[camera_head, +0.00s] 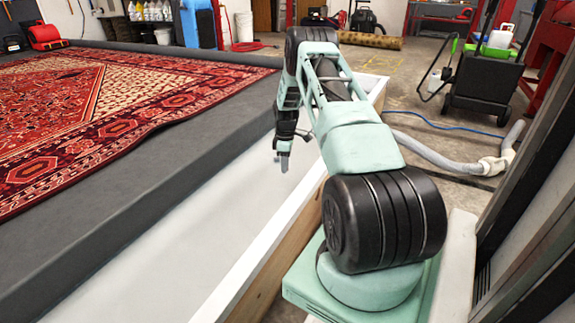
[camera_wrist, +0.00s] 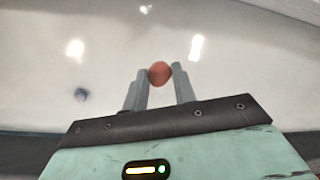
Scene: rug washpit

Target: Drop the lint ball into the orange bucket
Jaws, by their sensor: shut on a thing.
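The lint ball (camera_wrist: 160,73) shows in the wrist view as a small, round, reddish-brown ball between my fingertips. My gripper (camera_wrist: 159,76) is shut on it, one grey finger on each side. In the head view my gripper (camera_head: 284,163) hangs pointing down over the white trough beside the rug platform. The ball cannot be made out there. No orange bucket shows in either view.
The white trough (camera_head: 185,215) has a pale rim along my side. A patterned red rug (camera_head: 75,110) lies on the dark platform. A small blurred dark spot (camera_wrist: 81,94) shows on the white surface. A black cart (camera_head: 482,90) and grey hose (camera_head: 440,158) are at right.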

